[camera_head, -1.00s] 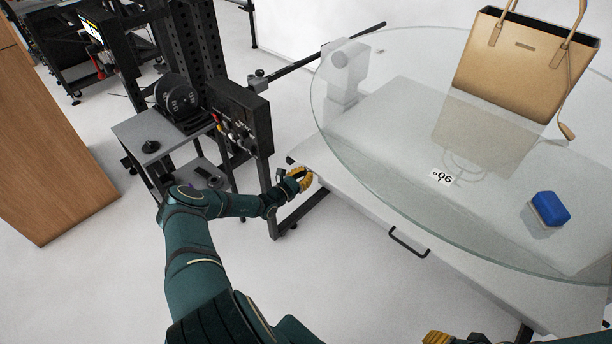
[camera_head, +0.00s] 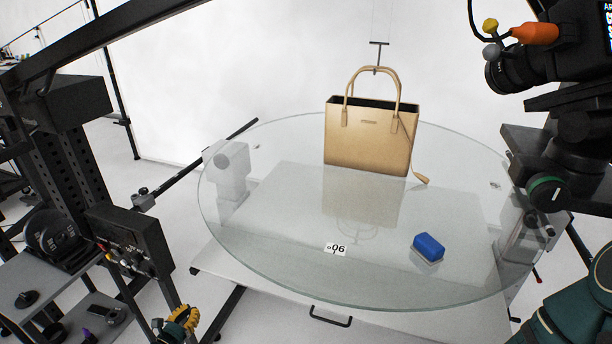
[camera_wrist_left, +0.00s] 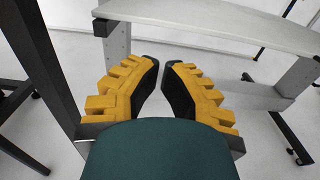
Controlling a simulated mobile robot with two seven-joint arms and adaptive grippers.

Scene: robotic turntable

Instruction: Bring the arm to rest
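My left gripper (camera_head: 181,322), with yellow ridged fingers, is low at the left in the head view, below and to the left of the glass turntable (camera_head: 300,288). In the left wrist view its black-padded fingers (camera_wrist_left: 161,66) lean towards each other. A narrow gap shows between the tips, with nothing in it. Part of my right arm (camera_head: 572,312) shows at the bottom right of the head view. Its gripper is out of frame. A tan handbag (camera_head: 368,140) and a blue box (camera_head: 428,246) are on the turntable.
A black control box on a post (camera_head: 130,240) and a grey equipment cart (camera_head: 40,290) stand close left of my left gripper. A camera on a mount (camera_head: 520,72) is at the upper right. White floor shows below the turntable.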

